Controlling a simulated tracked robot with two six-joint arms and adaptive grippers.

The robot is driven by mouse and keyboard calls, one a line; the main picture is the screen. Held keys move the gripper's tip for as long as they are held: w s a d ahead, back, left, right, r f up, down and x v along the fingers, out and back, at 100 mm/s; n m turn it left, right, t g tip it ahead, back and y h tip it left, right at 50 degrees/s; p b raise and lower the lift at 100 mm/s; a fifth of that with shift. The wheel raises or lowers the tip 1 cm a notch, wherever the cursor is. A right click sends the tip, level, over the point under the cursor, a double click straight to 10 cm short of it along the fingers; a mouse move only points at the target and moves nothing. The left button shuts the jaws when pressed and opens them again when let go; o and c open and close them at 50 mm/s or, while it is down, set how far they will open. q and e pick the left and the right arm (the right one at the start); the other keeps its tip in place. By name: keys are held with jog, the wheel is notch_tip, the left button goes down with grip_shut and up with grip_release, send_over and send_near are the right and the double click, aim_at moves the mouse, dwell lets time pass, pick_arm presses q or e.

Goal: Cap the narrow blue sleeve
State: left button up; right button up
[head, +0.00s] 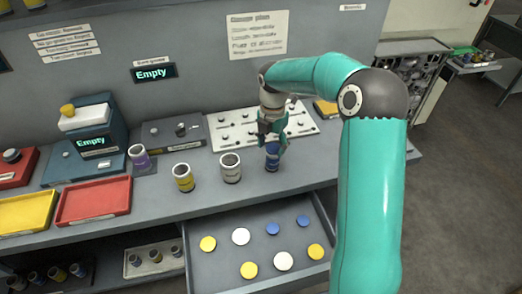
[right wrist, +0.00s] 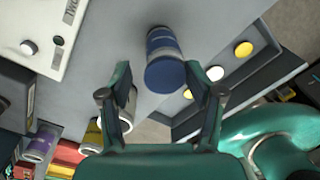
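The narrow blue sleeve (head: 272,162) stands upright on the bench, right of the other sleeves. In the right wrist view the blue sleeve (right wrist: 162,45) shows a pale band, and its near end is a plain blue disc that looks like a blue cap (right wrist: 165,76). My right gripper (head: 272,139) is just above it, pointing down. In the wrist view the fingers of the right gripper (right wrist: 160,76) are spread either side of the capped end, with gaps showing. My left gripper is not in view.
The open drawer (head: 207,270) holds loose blue (head: 302,220), white (head: 240,236) and yellow caps (head: 208,243). A silver sleeve (head: 231,172), a yellow-banded sleeve (head: 183,180) and a purple sleeve (head: 139,159) stand to the left. A white board (head: 228,139) lies behind.

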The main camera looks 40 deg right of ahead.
jog(key=shift+r, duration=0.15)
notch_tip(320, 180, up, 12)
jog(key=shift+w+f, duration=0.15)
dwell(0.5)
dwell(0.4)
